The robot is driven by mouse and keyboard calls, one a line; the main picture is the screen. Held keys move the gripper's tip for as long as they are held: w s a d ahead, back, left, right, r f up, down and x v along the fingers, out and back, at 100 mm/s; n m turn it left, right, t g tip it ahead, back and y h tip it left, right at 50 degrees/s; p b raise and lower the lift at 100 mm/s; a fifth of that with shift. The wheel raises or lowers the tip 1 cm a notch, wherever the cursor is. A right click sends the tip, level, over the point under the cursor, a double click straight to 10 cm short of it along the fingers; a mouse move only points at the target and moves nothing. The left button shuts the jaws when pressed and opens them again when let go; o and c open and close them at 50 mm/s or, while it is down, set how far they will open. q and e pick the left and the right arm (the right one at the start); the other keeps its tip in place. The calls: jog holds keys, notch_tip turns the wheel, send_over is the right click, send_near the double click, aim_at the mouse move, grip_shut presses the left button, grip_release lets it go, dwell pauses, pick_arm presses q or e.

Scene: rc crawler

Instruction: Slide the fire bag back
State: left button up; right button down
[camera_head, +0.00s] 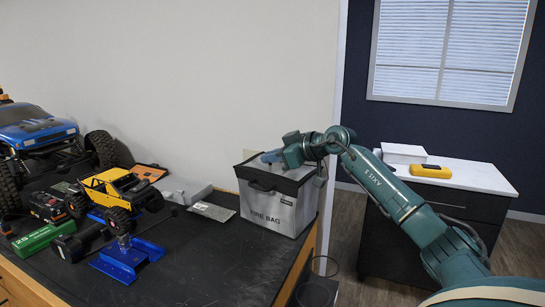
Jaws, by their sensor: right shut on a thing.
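The fire bag (268,212) is a light grey box-shaped bag with dark edges and the words FIRE BAG on its front. It stands upright near the right end of the black workbench (215,262). My right gripper (270,157) is at the top of the bag, reaching in from the right, and is shut on the bag at its upper edge. The fingertips are small here and the exact part held is hard to make out. My left gripper is not in view.
A blue crawler (38,130) and a yellow crawler (112,188) stand on the left of the bench, with a blue stand (128,257), a green box (42,237) and a grey plate (211,211). The bench front middle is clear. A white-topped cabinet (470,176) stands at right.

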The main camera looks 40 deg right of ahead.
dwell(0.8)
jog(key=n+g+y, duration=0.1)
jog(key=n+y, duration=0.1)
jog(key=shift+w+a+n+y, duration=0.1)
jog(key=shift+n+y, duration=0.2)
jog(key=shift+g, duration=0.3)
jog(key=c, duration=1.5)
grip_release()
jog(key=shift+d, duration=0.2)
jog(key=shift+o, duration=0.6)
jog(key=shift+a, duration=0.1)
jog(key=shift+s, duration=0.2)
